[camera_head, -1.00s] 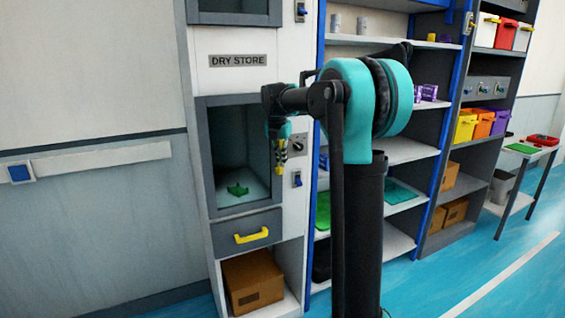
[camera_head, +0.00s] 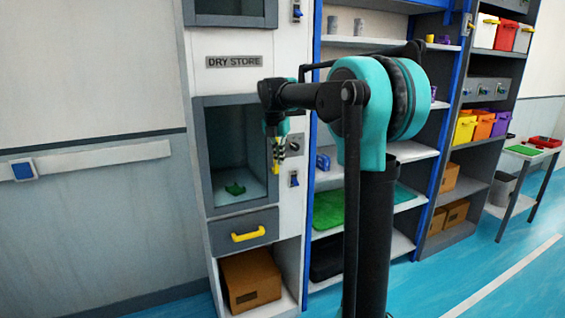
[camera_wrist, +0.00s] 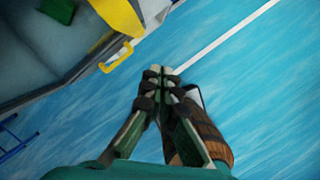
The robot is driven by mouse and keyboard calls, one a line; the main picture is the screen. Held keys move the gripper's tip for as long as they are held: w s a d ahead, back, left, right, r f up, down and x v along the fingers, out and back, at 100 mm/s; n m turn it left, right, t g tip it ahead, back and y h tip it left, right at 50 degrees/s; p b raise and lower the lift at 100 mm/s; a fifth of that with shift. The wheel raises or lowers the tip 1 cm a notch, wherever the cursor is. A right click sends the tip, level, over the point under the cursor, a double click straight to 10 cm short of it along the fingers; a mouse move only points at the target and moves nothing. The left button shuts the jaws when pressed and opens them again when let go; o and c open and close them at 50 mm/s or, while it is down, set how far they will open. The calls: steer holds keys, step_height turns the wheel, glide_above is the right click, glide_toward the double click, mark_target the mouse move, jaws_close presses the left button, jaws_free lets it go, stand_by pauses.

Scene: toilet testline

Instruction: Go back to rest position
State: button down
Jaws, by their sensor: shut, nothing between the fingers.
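My gripper (camera_head: 277,168) hangs pointing down in front of the DRY STORE cabinet, at the right edge of its open compartment in the picture. In the wrist view the two fingers of my gripper (camera_wrist: 160,72) meet at their tips with nothing between them. Blue floor shows beyond the tips. My teal and black arm is bent, its upper link reaching left toward the cabinet.
A green item (camera_head: 235,188) lies inside the open compartment (camera_head: 203,160). A drawer with a yellow handle (camera_head: 248,234) is below it, with a cardboard box (camera_head: 250,278) underneath. Shelves (camera_head: 405,150) stand right of the cabinet. Open floor (camera_head: 500,250) lies at the right.

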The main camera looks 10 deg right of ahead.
steer(key=d+v, duration=0.1)
steer(key=v, duration=0.6)
steer(key=s+d+f+m+t, duration=0.1)
steer(key=s+d+f+m, duration=0.2)
steer(key=s+f+m, duration=1.1)
steer(key=s+d+f+m+y, duration=0.1)
steer(key=s+d+f+m, duration=0.2)
steer(key=s+f+m, duration=1.2)
step_height(320, 180, down, 5)
steer(key=s, duration=0.2)
steer(key=shift+s+t+y, duration=0.3)
steer(key=shift+t, duration=0.1)
steer(key=shift+r, duration=0.15)
